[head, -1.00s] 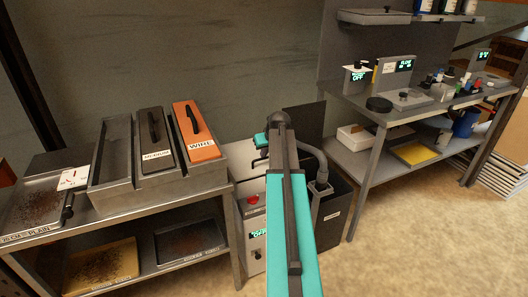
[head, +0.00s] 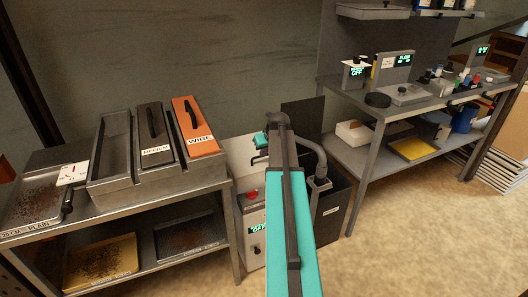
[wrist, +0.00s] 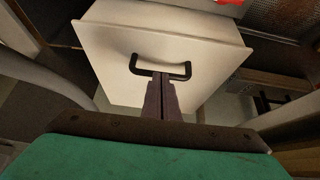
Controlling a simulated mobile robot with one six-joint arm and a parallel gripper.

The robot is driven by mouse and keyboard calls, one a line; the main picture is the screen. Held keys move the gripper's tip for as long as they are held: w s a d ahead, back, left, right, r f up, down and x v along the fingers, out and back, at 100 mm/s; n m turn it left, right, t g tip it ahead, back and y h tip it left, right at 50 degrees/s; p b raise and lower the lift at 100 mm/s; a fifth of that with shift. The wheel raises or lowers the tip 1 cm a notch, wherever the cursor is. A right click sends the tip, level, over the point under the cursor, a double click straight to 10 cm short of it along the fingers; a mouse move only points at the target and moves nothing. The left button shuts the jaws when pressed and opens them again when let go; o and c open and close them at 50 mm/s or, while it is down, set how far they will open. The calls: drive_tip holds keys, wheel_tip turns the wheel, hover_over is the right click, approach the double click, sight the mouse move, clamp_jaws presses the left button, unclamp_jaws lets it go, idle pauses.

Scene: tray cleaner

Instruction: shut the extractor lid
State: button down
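The extractor (head: 257,238) is a pale box with a red knob and a green "OFF" display, standing on the floor between the two benches in the head view. Its pale lid (head: 238,151) stands raised at the back of the box, partly hidden by my arm. In the wrist view the lid (wrist: 115,45) fills the upper middle, with a black U-shaped handle (wrist: 136,64). My gripper (wrist: 161,76) has its dark fingers together, with the tips at the handle's crossbar. The fingers lie side by side along the bar; whether they touch it is unclear.
A grey hose (head: 320,165) curves to a dark bin (head: 335,198) right of the extractor. A steel bench (head: 150,203) with boxes labelled "MEDIUM" and "WIRE" stands left. Another bench (head: 350,95) with small devices stands right. The floor in front is clear.

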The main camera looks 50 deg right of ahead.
drive_tip(key=shift+w+r+p, duration=0.1)
drive_tip(key=shift+r+p, duration=0.2)
drive_tip(key=shift+p, duration=0.15)
drive_tip(key=w+r+p+v, duration=0.1)
drive_tip(key=v, duration=1.1)
drive_tip(key=shift+w+d+r+p, duration=0.2)
drive_tip(key=shift+d+r+p, duration=0.1)
